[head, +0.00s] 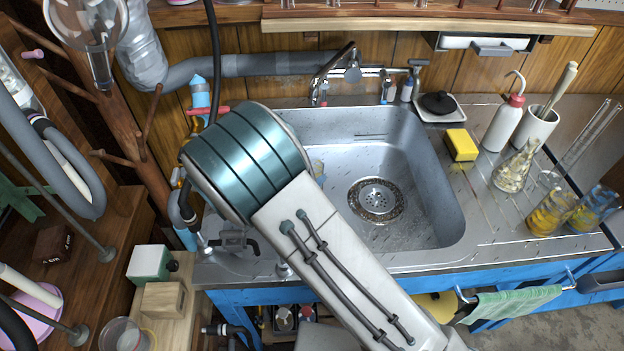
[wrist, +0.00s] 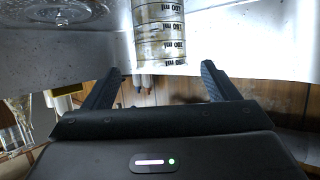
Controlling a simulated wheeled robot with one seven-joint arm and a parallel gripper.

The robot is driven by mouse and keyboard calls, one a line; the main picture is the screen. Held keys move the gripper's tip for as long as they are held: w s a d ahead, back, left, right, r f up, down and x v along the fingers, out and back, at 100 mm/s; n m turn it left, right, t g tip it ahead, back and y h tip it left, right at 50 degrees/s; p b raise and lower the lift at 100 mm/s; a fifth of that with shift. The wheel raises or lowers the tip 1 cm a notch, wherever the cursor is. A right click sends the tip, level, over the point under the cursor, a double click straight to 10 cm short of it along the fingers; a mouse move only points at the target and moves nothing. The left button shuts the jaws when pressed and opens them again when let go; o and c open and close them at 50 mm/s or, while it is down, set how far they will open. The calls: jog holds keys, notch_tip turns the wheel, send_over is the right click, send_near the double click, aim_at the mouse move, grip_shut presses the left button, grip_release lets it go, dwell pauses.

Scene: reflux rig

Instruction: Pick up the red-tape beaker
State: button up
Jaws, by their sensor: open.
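In the wrist view a clear graduated glass vessel (wrist: 160,35) with dark ml marks and a yellowish tint stands ahead of my gripper (wrist: 161,69). Its near end lines up with the gap between the two dark fingers, which are apart with nothing held. No red tape shows on it, so I cannot tell whether it is the red-tape beaker. In the head view my arm covers the gripper, and a small bit of yellowish glass (head: 318,168) shows beside the arm in the sink. Two beakers, one with yellow contents (head: 547,216), stand on the right drainboard.
The steel sink (head: 440,205) has a round drain (head: 376,197) and a tap (head: 335,70) behind it. A yellow sponge (head: 461,145), a red-capped wash bottle (head: 503,122) and a flask (head: 514,170) crowd the right drainboard. The sink's right part is clear.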

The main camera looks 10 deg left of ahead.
jog(key=b+x, duration=0.1)
jog(key=x, duration=0.5)
jog(key=shift+w+f, duration=0.25)
jog(key=shift+w, duration=0.05)
jog(key=shift+r, duration=0.1)
jog(key=c, duration=1.2)
jog(key=shift+r, duration=0.15)
